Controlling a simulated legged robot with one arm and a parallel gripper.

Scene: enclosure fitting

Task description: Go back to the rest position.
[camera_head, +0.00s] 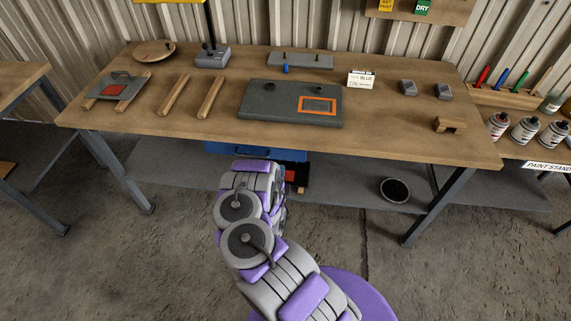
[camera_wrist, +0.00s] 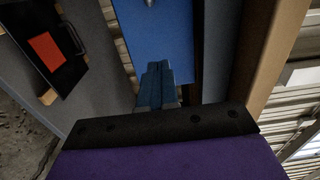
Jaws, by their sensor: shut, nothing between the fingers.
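My gripper (camera_wrist: 158,68) shows in the wrist view, its two blue-grey fingers together and nothing between them. It points along a blue surface (camera_wrist: 156,30). In the head view my folded arm stands in front of the workbench (camera_head: 390,120), and the gripper is hidden behind it. A blue box (camera_head: 222,149) shows under the bench top behind my arm. A black panel with a red square (camera_wrist: 65,72) lies to the left of the fingers in the wrist view, apart from them. Part of a black and red thing also shows beside my arm in the head view (camera_head: 302,180).
On the bench are a dark plate with an orange frame (camera_head: 270,100), a grey plate with a red patch (camera_head: 128,84), wooden strips (camera_head: 173,95) and small blocks (camera_head: 443,91). A black round container (camera_head: 396,189) sits below. Spray cans (camera_head: 524,131) stand right. Front floor is clear.

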